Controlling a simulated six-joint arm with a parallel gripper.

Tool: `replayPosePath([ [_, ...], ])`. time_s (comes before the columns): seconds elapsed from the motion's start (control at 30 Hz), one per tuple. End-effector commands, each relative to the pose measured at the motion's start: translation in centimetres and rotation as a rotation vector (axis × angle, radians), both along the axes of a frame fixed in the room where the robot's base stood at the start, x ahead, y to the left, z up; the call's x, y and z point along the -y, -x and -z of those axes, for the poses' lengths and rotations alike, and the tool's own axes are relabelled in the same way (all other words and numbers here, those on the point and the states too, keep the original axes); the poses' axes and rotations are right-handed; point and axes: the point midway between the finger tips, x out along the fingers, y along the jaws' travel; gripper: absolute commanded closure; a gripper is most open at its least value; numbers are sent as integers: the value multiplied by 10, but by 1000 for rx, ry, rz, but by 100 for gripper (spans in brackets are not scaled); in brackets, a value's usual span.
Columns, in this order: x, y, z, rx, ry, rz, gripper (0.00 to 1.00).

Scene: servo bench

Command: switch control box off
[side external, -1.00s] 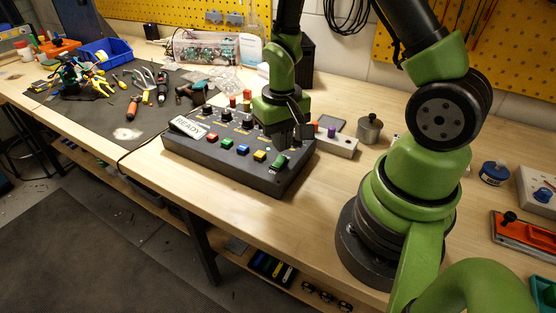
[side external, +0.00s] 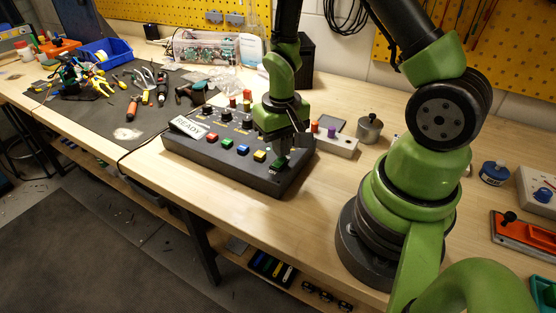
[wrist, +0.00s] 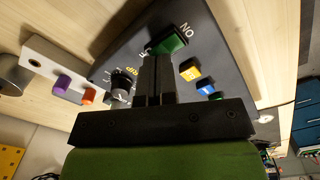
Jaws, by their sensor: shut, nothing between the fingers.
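The dark control box (side external: 222,158) sits on the bench, with a READY display (side external: 187,127) at its left end and a row of coloured buttons along its front. Its green switch (wrist: 170,40) is at the right end, beside the ON marking in the wrist view. My gripper (side external: 283,155) is shut and points down over that end of the box. In the wrist view its fingertips (wrist: 158,58) are at the switch's edge and seem to touch it. In the side view the gripper partly hides the switch.
A black knob (wrist: 122,82) stands on the box near my fingers. The bench in front of the box is clear.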

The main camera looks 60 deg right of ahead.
Motion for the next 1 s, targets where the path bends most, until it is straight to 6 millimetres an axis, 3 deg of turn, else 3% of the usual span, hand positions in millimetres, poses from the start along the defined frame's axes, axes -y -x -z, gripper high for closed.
replayPosePath([
  [0.8,0,0,12,0,0,-1,100],
  [1.0,0,-1,4,3,1,0,100],
])
